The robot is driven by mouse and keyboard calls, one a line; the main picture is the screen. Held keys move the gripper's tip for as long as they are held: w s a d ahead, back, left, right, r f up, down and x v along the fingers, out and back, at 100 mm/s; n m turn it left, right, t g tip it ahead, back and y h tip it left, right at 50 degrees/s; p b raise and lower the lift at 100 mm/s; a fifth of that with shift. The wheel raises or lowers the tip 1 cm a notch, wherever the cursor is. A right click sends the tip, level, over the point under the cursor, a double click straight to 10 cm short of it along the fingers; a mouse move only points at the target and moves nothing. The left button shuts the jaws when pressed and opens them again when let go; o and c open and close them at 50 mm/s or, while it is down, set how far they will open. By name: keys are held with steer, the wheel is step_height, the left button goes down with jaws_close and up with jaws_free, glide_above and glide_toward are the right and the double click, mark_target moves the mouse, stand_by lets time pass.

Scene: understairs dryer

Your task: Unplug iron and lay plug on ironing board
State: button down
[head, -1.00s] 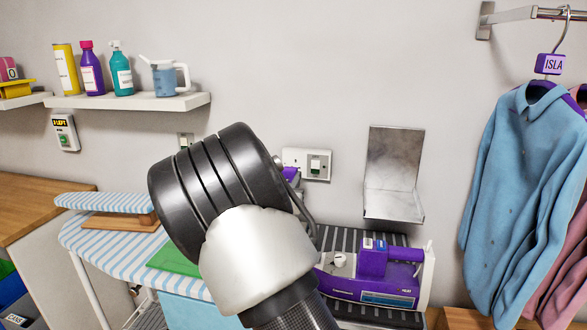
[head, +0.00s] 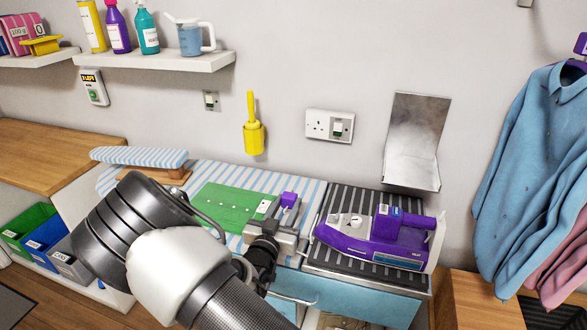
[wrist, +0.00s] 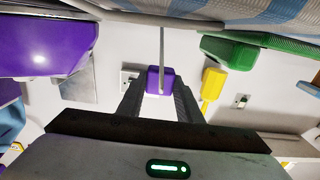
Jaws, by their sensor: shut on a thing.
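My gripper (head: 288,212) is shut on the purple plug (head: 289,199); the wrist view shows the plug (wrist: 160,79) between both fingertips, with a thin grey cord running from it. In the head view the plug appears over the blue-and-white striped ironing board (head: 312,188), right of the green mat; its exact height is unclear. The white wall socket (head: 318,124) has nothing plugged in. The purple iron (head: 365,245) sits on the dark ribbed rest (head: 340,196) at the board's right.
A green mat (head: 228,207) and small sleeve board (head: 140,156) are on the left part of the board. A yellow brush in a holder (head: 254,138) and a metal wall bracket (head: 416,140) are behind. Shirts (head: 535,150) hang at right.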

steer(key=shift+s+f, duration=0.25)
steer(key=shift+s, duration=0.95)
steer(key=shift+a, duration=0.1)
step_height(320, 180, down, 6)
steer(key=b, duration=0.5)
steer(key=shift+r, duration=0.15)
steer(key=c, duration=1.2)
jaws_free()
